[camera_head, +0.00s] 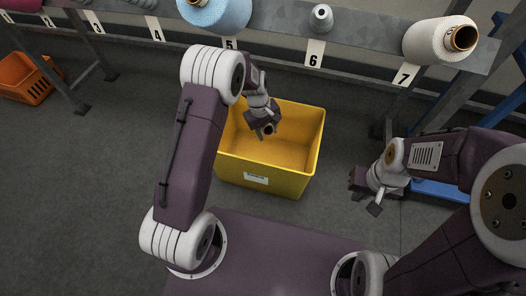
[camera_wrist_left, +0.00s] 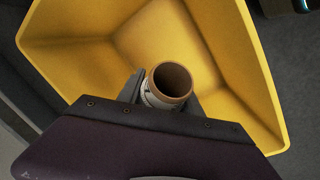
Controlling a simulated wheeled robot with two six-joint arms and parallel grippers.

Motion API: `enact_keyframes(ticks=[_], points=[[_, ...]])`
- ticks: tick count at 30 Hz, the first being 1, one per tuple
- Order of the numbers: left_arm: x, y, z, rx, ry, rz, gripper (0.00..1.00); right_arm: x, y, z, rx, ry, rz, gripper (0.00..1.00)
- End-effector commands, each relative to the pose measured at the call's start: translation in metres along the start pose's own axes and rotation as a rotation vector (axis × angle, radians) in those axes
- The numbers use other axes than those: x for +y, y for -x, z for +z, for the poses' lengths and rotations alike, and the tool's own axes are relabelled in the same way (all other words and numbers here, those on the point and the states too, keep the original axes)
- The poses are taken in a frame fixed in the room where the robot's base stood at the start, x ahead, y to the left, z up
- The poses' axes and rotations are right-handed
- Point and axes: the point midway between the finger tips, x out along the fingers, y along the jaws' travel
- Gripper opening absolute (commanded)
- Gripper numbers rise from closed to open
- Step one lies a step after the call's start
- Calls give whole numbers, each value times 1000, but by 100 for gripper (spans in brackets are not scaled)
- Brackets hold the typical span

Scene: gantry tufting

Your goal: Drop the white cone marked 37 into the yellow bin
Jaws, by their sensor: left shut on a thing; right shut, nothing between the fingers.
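My left gripper (camera_head: 264,122) is above the yellow bin (camera_head: 232,171) and shut on a small cone (camera_head: 269,129) with a brown tube end. In the left wrist view the cone (camera_wrist_left: 170,82) shows an open brown tube mouth and a little whitish side between the fingers. No number can be read on it. The bin (camera_wrist_left: 262,75) opens beyond it, and its visible floor is empty. My right gripper (camera_head: 365,193) is shut and empty, to the right of the bin.
A metal shelf (camera_head: 280,32) with number cards runs along the back. It bears a light blue cone (camera_head: 216,12), a small grey-white cone (camera_head: 321,18) and a large white cone (camera_head: 436,41). An orange crate (camera_head: 27,80) is at far left. The floor left of the bin is clear.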

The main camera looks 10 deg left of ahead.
Motion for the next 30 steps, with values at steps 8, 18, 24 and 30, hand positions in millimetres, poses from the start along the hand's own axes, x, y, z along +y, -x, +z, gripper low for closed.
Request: enact_keyframes(ticks=[8,18,24,30], points=[[0,2,0,1,-1,0,67,0,2,0,0,0,0,0],[1,7,0,1,0,0,67,0,7,-1,0,0,0,0],[2,44,0,2,0,1,67,-1,36,-4,0,0,0,0],[2,88,0,1,0,1,67,-1,70,-7,0,0,0,0]])
